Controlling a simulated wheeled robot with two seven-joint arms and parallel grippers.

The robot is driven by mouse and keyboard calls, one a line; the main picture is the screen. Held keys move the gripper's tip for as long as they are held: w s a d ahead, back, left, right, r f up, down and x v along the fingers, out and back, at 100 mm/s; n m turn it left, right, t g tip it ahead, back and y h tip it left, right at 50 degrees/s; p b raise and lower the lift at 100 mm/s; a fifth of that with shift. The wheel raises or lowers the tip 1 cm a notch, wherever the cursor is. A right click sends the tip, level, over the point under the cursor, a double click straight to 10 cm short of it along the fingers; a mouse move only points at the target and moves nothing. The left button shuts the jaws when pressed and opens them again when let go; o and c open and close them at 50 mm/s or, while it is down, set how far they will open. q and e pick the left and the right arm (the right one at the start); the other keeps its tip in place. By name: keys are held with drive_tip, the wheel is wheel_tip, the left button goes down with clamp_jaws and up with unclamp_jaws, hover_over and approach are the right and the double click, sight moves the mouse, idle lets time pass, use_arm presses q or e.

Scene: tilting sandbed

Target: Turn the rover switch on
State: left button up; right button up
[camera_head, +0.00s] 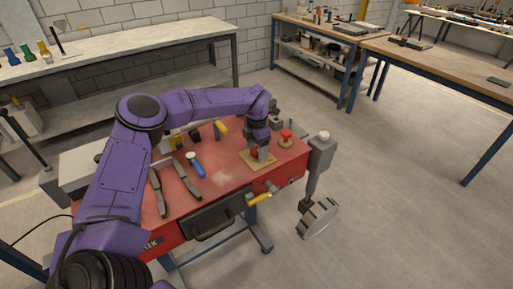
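My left gripper (261,146) points down at the right end of the red bench top. It is directly over a tan square plate (248,162) with a red part (256,154) on it, which may be the switch. The gripper hides most of this red part, so its position, and whether the fingers touch it, cannot be told. The finger gap is too small to make out. A red knob (286,135) on a small round tan base stands just to the right, apart from the gripper. My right gripper is not in view.
The red bench (221,179) carries a blue-handled tool (195,165), dark tools (180,180) and a yellow-handled item (220,127). A yellow handle (259,199) sticks out in front. The floor beyond is clear.

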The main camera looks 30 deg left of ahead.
sight(257, 150)
use_arm(q)
drive_tip(key=shift+r, duration=0.1)
wheel_tip(257, 150, up, 10)
drive_tip(key=b, duration=0.2)
drive_tip(key=shift+r, duration=0.2)
idle(0.3)
